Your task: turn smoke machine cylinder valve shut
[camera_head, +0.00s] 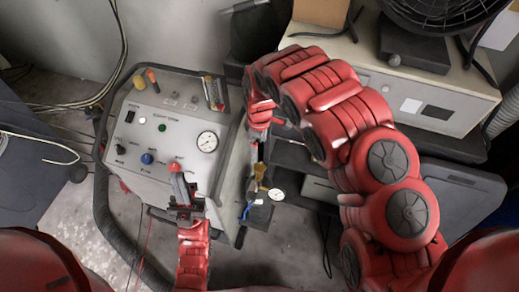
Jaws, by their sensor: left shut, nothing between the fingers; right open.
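The smoke machine (150,128) is a light grey box with a sloping panel of knobs and a round gauge, left of centre. A brass cylinder valve (261,172) with a small white gauge (277,194) and a blue fitting shows right of the machine. The cylinder's body is mostly hidden. My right gripper (256,154) points down just above the brass valve, its fingers open. I cannot tell whether they touch or straddle it. My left gripper (181,182) is shut and empty in front of the panel's lower right part, apart from the valve.
A grey cabinet (410,95) with a black fan (440,12) stands at the back right. A thick black hose (107,205) curves round the machine's left side. Loose cables lie on the left, and concrete floor shows in front.

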